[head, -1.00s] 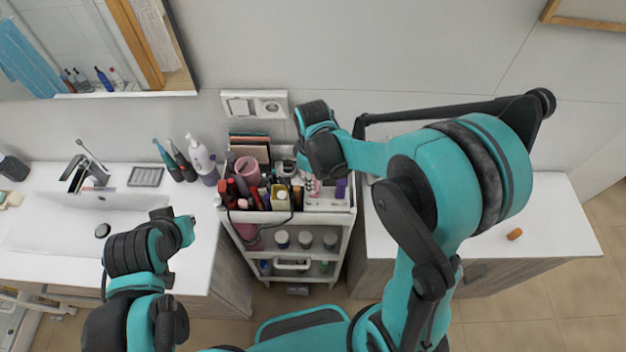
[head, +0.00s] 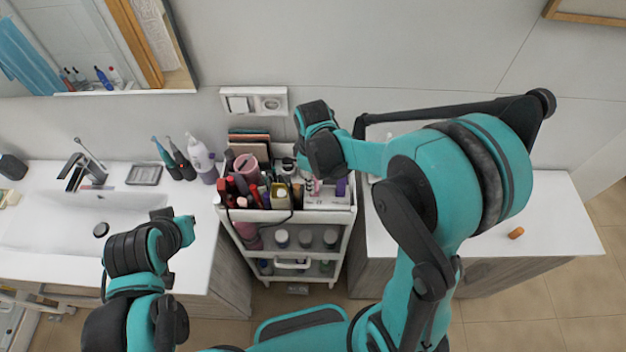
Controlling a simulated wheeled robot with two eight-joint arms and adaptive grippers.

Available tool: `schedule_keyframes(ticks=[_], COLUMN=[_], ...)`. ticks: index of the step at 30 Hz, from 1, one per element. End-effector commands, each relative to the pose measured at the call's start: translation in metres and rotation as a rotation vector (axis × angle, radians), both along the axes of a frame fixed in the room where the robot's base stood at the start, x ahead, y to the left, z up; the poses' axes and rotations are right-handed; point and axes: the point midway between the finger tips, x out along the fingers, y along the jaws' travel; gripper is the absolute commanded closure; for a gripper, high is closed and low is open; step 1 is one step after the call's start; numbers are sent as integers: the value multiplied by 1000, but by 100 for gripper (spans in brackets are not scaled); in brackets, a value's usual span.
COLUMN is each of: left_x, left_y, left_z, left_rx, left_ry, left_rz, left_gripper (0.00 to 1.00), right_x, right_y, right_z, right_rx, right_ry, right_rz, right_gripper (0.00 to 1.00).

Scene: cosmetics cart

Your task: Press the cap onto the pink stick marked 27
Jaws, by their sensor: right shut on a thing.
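The white holder (head: 325,203) sits at the right of the cart's top tray, with a small pink stick (head: 317,187) and a purple stick (head: 341,187) in it. The number 27 is too small to read. My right gripper (head: 309,182) points down right over the holder, beside the pink stick. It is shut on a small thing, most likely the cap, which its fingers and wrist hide. I cannot tell whether the cap touches the stick. My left gripper (head: 188,226) is over the counter edge left of the cart, and its fingers are too small to read.
The cart's top tray (head: 285,216) is crowded with bottles, brushes and a pink cup (head: 246,166) left of the holder. A sink counter (head: 200,250) stands left. The right counter (head: 550,215) is mostly bare, with a small orange thing (head: 516,233) on it.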

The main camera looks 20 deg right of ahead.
Motion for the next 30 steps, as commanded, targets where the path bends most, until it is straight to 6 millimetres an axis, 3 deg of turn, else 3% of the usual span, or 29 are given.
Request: schedule_keyframes(ticks=[13,14,16,23,26,30], left_x=[0,0,0,0,0,0], left_y=[0,0,0,0,0,0], left_z=[-1,-1,-1,-1,-1,-1], left_rx=[0,0,0,0,0,0], left_ry=[0,0,0,0,0,0], left_rz=[0,0,0,0,0,0], left_gripper=[100,100,100,100,100,100], right_x=[0,0,0,0,0,0], right_y=[0,0,0,0,0,0], right_z=[-1,-1,-1,-1,-1,-1], right_rx=[0,0,0,0,0,0], right_ry=[0,0,0,0,0,0], right_rz=[0,0,0,0,0,0], right_gripper=[90,77,58,55,34,34])
